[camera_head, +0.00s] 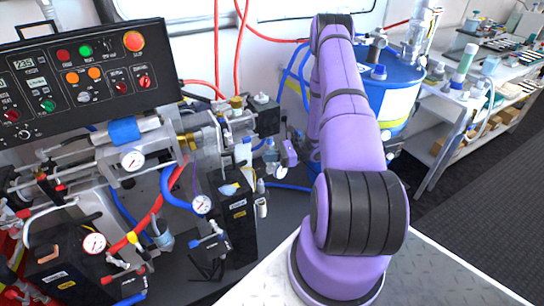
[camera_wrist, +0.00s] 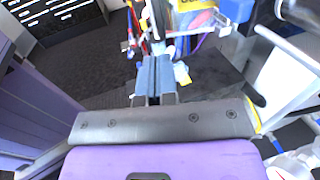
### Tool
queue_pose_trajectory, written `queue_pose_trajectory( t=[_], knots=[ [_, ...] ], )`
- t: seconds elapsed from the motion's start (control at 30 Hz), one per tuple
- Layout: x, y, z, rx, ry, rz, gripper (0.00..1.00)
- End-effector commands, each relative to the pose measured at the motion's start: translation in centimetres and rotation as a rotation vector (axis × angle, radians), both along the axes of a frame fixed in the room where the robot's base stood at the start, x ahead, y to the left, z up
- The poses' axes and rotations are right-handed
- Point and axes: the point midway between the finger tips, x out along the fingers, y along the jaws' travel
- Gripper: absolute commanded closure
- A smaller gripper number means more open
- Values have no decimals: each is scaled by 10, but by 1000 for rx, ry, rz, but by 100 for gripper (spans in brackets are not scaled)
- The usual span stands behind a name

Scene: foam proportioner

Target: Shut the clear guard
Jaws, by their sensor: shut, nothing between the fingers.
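I cannot make out the clear guard with certainty in either view. In the wrist view, a pale panel with a white bar (camera_wrist: 285,48) stands at the right; I cannot tell whether it is the guard. My gripper (camera_wrist: 155,62) has its blue-grey fingers together and empty, pointing at the machine parts ahead. In the head view, my purple hand (camera_head: 288,153) is beside the proportioner's right end, partly hidden by my arm. The proportioner (camera_head: 160,145) has metal cylinders, gauges and hoses.
A black control panel (camera_head: 75,80) with coloured buttons stands at the back left. A blue drum (camera_head: 395,75) is behind my arm. A bench (camera_head: 455,100) with bottles and tools stands at the right. Red and blue hoses hang around the machine. Dark floor (camera_head: 480,200) is clear at the right.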

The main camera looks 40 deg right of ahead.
Motion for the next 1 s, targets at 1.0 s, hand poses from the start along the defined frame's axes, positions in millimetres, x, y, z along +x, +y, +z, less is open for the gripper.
queue_pose_trajectory(
  t=[1.0],
  knots=[
    [51, 83, 0, -1, 1, 1, 100]
  ],
)
